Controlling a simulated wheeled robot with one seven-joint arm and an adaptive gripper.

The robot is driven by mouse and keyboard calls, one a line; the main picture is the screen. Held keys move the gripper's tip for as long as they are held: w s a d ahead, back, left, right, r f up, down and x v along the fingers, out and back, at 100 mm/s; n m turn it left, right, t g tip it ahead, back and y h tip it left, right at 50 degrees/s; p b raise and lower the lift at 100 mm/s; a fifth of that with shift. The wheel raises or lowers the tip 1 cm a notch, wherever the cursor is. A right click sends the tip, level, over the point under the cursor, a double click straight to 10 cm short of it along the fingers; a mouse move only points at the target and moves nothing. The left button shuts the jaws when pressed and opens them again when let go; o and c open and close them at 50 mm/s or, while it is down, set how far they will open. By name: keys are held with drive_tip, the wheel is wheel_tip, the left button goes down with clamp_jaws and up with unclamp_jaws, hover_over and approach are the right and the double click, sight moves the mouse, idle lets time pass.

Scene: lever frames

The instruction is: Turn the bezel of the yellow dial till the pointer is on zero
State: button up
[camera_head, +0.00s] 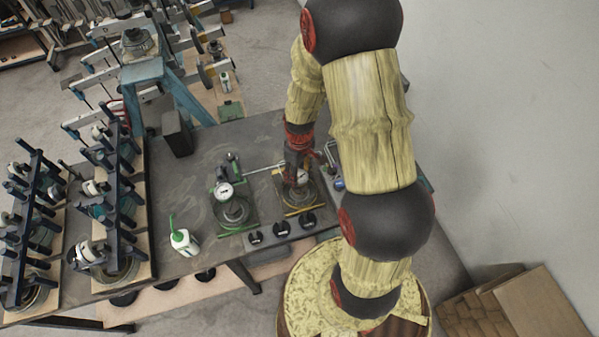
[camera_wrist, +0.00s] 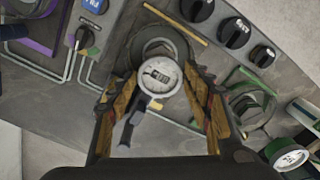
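The yellow dial (camera_wrist: 158,76) has a round white face and grey rim and stands on a yellow-edged base (camera_head: 302,209). In the wrist view it lies between the fingers of my gripper (camera_wrist: 158,73). The fingers are apart, one on each side of the dial, with a small gap seeming to show at the rim. Contact cannot be made out for sure. Dark marks show on the face, but the pointer's reading is too small to tell. In the head view my gripper (camera_head: 297,172) partly covers the dial.
A similar green-based dial (camera_head: 224,191) stands left of it, also in the wrist view (camera_wrist: 288,157). Black knobs (camera_head: 282,229) line the table's front edge. A white bottle (camera_head: 184,242) and a dark box (camera_head: 177,133) stand further left. Bare table (camera_head: 190,190) lies between.

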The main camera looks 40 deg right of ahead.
sight(300, 176)
drive_tip(key=c, duration=0.8)
drive_tip(key=shift+o, duration=0.2)
drive_tip(key=shift+m, duration=0.6)
drive_tip(key=o, duration=1.2)
drive_tip(key=shift+c, duration=0.2)
wheel_tip(300, 176, up, 12)
